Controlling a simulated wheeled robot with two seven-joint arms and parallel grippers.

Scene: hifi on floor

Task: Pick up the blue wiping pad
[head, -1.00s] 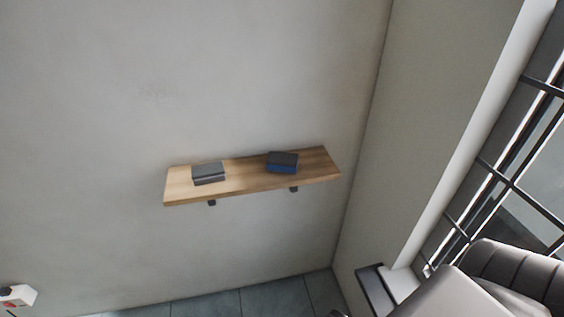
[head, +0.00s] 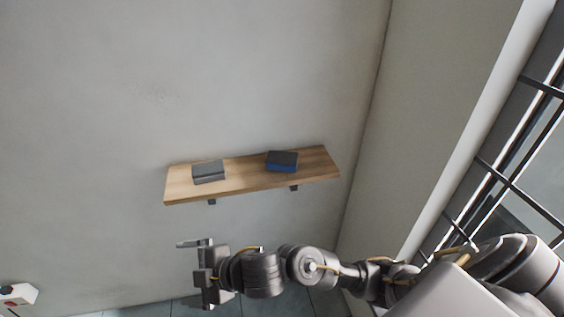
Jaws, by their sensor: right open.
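The blue wiping pad (head: 282,162) has a dark top and a blue lower part. It lies on the right half of a wooden wall shelf (head: 245,175). My right gripper (head: 191,275) is open, with its fingers pointing left and nothing between them. It appears below the shelf in the picture, lower left of the pad and apart from it. My left gripper is not in view.
A grey pad (head: 208,171) lies on the left half of the shelf. A side wall (head: 415,130) and a barred window (head: 520,150) are to the right. A white box (head: 18,294) shows at the lower left. The shelf between the pads is clear.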

